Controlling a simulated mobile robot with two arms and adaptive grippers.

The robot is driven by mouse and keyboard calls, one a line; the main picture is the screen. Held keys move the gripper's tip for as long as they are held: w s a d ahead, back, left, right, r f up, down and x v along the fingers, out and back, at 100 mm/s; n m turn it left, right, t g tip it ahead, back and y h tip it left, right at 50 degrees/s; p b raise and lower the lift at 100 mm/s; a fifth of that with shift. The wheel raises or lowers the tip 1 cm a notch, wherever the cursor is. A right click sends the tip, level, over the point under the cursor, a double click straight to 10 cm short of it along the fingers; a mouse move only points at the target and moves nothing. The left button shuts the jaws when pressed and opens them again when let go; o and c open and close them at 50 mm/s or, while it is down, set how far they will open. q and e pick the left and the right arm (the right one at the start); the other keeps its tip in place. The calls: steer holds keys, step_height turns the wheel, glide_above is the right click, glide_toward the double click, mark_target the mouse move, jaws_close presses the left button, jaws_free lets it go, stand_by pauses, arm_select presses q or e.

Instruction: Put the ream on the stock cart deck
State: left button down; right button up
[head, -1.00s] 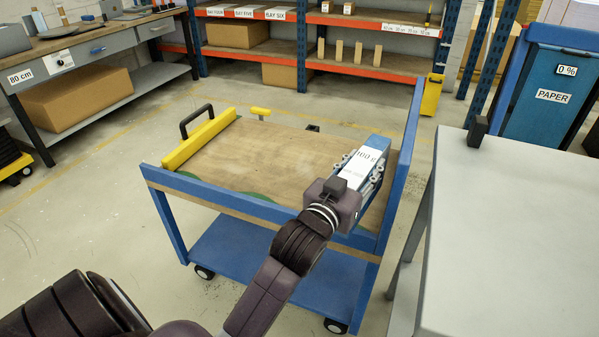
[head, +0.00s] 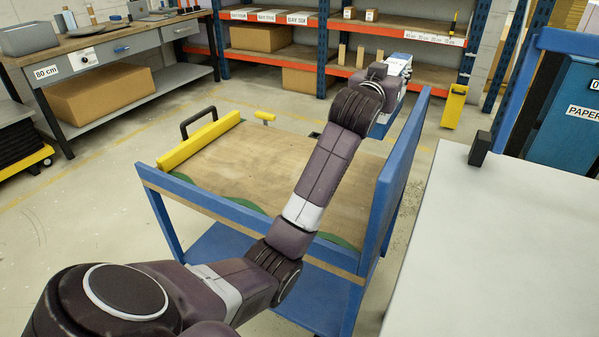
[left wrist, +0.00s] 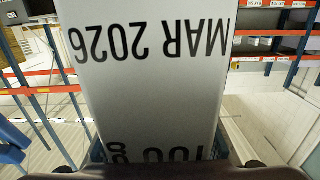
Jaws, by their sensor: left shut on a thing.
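The ream (head: 400,65) has a white label and blue sides. It is in my left gripper (head: 391,78), which is shut on it and mostly hidden by my forearm in the head view. The ream appears raised near the far right corner of the stock cart. In the left wrist view the ream (left wrist: 150,80) fills the middle, its label reading "MAR 2026" and "100 g" upside down. The stock cart deck (head: 245,165) is brown wood in a blue frame; my arm crosses above it. My right gripper is not in view.
A grey table (head: 510,250) with a small black block stands at right. Shelving (head: 265,65) stands behind.

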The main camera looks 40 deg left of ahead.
arm_select(q)
steer(key=shift+w+a+r, duration=0.2)
steer(key=shift+w+r, duration=0.05)
steer(key=shift+r, duration=0.5)
step_height(320, 180, down, 14)
steer(key=b, duration=0.3)
steer(key=shift+s+f, duration=0.1)
steer(key=shift+f, duration=0.15)
step_height(320, 180, down, 14)
steer(key=b, duration=0.3)
steer(key=shift+r, duration=0.25)
steer(key=c, duration=1.6)
jaws_free()
steer(key=shift+f, duration=0.3)
steer(key=o, duration=0.3)
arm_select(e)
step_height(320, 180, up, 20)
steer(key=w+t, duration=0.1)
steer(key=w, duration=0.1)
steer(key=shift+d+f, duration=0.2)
